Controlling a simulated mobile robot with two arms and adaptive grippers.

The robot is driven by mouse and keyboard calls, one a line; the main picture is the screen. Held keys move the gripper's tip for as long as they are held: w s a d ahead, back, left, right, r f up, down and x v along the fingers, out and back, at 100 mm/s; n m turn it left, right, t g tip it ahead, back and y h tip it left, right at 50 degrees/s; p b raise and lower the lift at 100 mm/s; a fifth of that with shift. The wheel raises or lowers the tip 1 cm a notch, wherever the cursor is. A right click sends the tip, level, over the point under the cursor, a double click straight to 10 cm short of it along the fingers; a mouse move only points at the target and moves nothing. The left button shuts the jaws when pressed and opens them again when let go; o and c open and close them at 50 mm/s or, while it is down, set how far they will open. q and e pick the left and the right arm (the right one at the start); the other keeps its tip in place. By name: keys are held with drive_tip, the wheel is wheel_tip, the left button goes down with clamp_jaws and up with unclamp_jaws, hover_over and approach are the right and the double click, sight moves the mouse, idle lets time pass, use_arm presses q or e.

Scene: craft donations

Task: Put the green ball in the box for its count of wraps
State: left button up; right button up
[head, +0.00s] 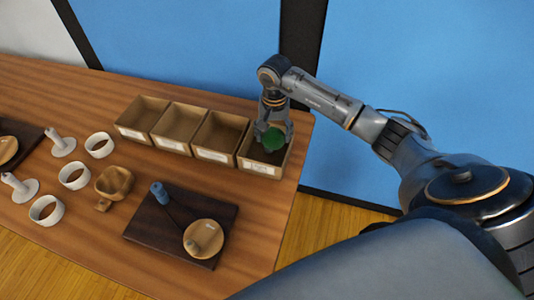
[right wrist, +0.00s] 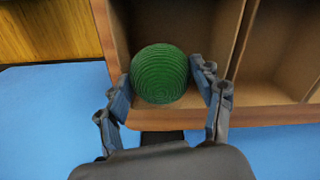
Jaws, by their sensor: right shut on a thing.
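The green ball (head: 272,138) is held in my right gripper (head: 273,130), over the rightmost of the cardboard boxes (head: 262,169). In the right wrist view the ball (right wrist: 160,74) has fine ridges around it and sits between the two fingers of the gripper (right wrist: 167,90). The box's inner walls (right wrist: 205,28) show around the ball. I cannot tell whether the ball touches the box floor. The other boxes in the row (head: 212,157) look empty and bear white labels too small to read. My left gripper is not in view.
A dark board (head: 150,228) with a blue cylinder (head: 159,192) and a round wooden dish (head: 205,238) lies in front of the boxes. White rings (head: 74,175), white stands (head: 62,146) and a wooden bowl (head: 114,182) are at the left. The table's right edge is close to the rightmost box.

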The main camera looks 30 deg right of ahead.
drive_tip(key=shift+f, duration=0.2)
drive_tip(key=o, duration=1)
wheel_tip(320, 180, up, 12)
drive_tip(key=shift+r, duration=0.1)
